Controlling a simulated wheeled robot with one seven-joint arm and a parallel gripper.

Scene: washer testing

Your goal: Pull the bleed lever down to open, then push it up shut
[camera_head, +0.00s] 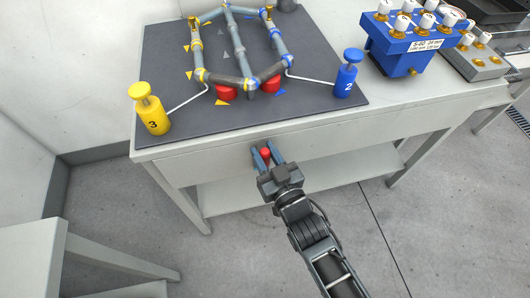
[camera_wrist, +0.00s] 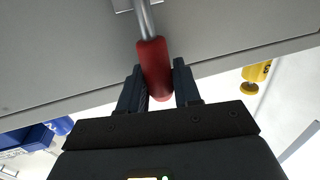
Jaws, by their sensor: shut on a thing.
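The bleed lever shows in the wrist view as a red grip (camera_wrist: 154,68) on a metal rod (camera_wrist: 145,20) that comes from a small plate on the bench front. In the head view only its red end (camera_head: 266,154) shows between my fingers. My gripper (camera_head: 267,152) is at the front face of the bench, below the tabletop edge. In the wrist view my gripper (camera_wrist: 160,88) has one finger on each side of the red grip and is shut on it. The lever's mount is hidden in the head view.
The bench (camera_head: 330,127) carries a dark mat with a pipe frame (camera_head: 237,45), a yellow cylinder marked 3 (camera_head: 151,113) and a blue cylinder marked 2 (camera_head: 346,77). A blue block with white knobs (camera_head: 395,50) stands at right. Another table (camera_head: 40,262) is at lower left. A lower shelf (camera_head: 300,185) lies under the bench.

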